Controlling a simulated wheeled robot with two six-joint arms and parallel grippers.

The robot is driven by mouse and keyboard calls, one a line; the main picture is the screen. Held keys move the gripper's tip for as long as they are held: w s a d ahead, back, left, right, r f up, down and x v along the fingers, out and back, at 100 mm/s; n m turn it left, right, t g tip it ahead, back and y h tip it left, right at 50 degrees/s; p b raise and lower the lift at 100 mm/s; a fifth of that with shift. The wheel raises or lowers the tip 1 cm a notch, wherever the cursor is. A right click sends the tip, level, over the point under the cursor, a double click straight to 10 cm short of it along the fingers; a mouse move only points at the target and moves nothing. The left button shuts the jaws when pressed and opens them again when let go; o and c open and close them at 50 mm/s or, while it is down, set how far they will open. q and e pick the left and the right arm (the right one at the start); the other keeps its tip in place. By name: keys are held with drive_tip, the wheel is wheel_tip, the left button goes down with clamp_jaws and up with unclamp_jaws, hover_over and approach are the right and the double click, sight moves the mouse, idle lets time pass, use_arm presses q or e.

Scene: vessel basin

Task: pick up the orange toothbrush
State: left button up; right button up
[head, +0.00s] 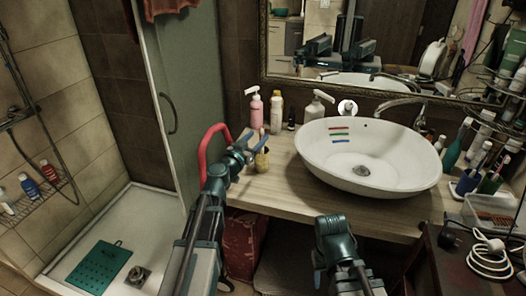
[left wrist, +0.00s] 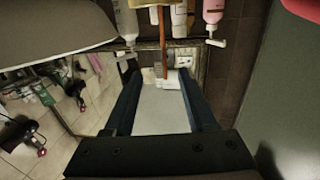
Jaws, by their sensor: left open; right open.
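The orange toothbrush (left wrist: 163,42) is a thin upright stick in the left wrist view, which shows the counter things upside down. It lines up with the gap between the fingertips of my left gripper (left wrist: 162,76), which is open; I cannot tell whether they touch. In the head view the toothbrush (head: 261,134) stands in a small yellow cup (head: 262,160) on the counter, partly hidden by my left gripper (head: 249,143) beside it. My right gripper (head: 334,226) is low in front of the counter, away from the cup; its fingers are hard to make out.
A white basin (head: 410,172) stands on the wooden counter (head: 300,196). Pink (head: 257,108) and white (head: 314,108) pump bottles stand behind the cup. A red curved bar (head: 204,142) is close to my left arm. A holder with several brushes (head: 468,184) is at the right.

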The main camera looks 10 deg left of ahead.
sight(261, 131)
use_arm(q)
drive_tip(key=x, duration=0.4)
drive_tip(key=shift+a+r, duration=0.15)
drive_tip(key=shift+r, duration=0.15)
drive_tip(key=shift+w, duration=0.35)
drive_tip(key=shift+s, duration=0.15)
drive_tip(key=shift+c, duration=0.7)
clamp_jaws()
